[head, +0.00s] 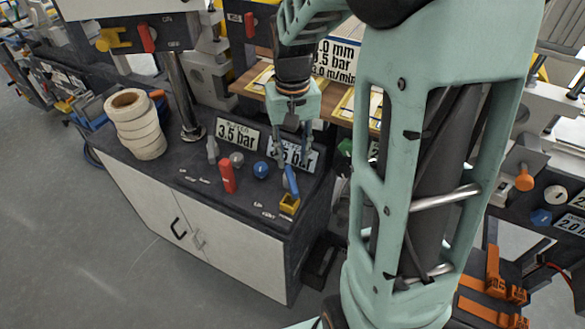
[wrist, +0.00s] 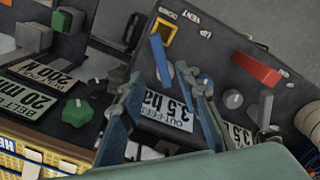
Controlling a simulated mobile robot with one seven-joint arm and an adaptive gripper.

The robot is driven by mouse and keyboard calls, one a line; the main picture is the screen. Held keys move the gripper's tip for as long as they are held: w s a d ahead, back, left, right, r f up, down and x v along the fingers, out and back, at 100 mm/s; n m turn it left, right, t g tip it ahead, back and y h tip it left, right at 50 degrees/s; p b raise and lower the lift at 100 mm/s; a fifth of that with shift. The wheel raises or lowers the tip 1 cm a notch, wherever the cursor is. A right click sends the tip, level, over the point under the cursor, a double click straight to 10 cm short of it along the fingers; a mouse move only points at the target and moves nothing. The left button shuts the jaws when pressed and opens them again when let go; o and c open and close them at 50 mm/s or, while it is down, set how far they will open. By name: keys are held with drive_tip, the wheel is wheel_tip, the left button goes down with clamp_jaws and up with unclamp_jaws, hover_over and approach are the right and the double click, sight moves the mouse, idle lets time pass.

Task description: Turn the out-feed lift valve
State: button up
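The out-feed lift valve shows as a blue lever (head: 291,180) near the front right corner of the dark cabinet top. In the wrist view the blue lever (wrist: 160,60) stands between DOWN, VENT and UP markings, with a yellow square piece (wrist: 164,30) at its far end. The out-feed 3.5 bar plate (wrist: 172,108) lies nearer the camera. My gripper (head: 291,158) points down just above the lever. In the wrist view its two fingers (wrist: 160,76) are spread apart and empty, with the lever beyond and between their tips. I cannot tell whether they touch it.
A red lever (head: 227,177) and a grey knob (head: 236,159) stand to the left. A blue knob (head: 261,169) sits between the levers. White rolls (head: 135,125) are stacked at the cabinet's left. A green knob (wrist: 77,112) is on the neighbouring panel.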

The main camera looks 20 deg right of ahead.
drive_tip(key=shift+r, duration=2)
